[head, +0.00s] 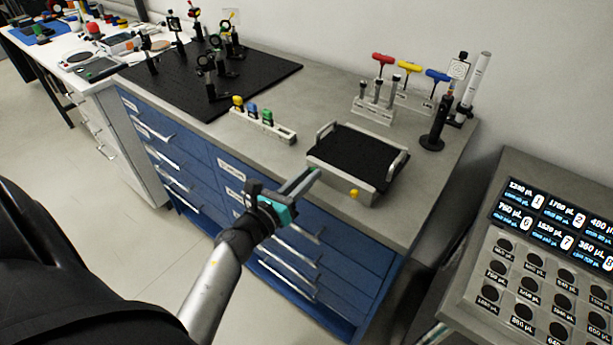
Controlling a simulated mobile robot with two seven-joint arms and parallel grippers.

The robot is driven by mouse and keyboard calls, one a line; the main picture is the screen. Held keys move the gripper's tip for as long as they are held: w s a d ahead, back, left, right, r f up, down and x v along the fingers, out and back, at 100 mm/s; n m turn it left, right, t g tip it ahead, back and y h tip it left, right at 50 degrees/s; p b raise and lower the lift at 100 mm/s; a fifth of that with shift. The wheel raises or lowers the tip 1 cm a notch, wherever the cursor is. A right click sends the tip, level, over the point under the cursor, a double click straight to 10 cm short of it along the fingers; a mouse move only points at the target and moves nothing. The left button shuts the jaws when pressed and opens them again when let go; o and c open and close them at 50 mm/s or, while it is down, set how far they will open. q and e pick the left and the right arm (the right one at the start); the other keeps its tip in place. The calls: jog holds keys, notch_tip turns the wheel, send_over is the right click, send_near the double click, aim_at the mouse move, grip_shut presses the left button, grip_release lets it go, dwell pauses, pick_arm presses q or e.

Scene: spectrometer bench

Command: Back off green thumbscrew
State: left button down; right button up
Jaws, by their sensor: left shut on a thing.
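A low grey box (338,176) with a black top and two side handles sits near the front edge of the grey bench. A small green thumbscrew (316,170) shows at its front left side, mostly hidden by my fingertips. My left gripper (312,173) reaches in from the lower left and is shut on the green thumbscrew. A yellow thumbscrew (354,194) stands out from the same front side, to the right. My right gripper is not in view.
A white holder (283,134) with yellow, blue and green-topped pieces stands to the left. Behind are a rack of T-handled drivers (372,108) and a black post mount (433,138). A black breadboard (165,92) with optics fills the bench's left part. Blue drawers (345,265) lie below.

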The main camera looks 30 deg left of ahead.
pick_arm(q)
jog(key=shift+n, duration=0.3)
jog(key=n+p, duration=0.2)
jog(key=n, duration=0.4)
jog(key=n+p, duration=0.2)
jog(key=n, duration=0.4)
jog(key=shift+n, duration=0.3)
jog(key=n+p, duration=0.2)
jog(key=n, duration=0.4)
jog(key=n+p, duration=0.1)
jog(key=n, duration=0.5)
jog(key=shift+f+p, duration=0.1)
jog(key=shift+p, duration=0.3)
jog(key=shift+n, duration=0.4)
jog(key=c, duration=0.8)
grip_release()
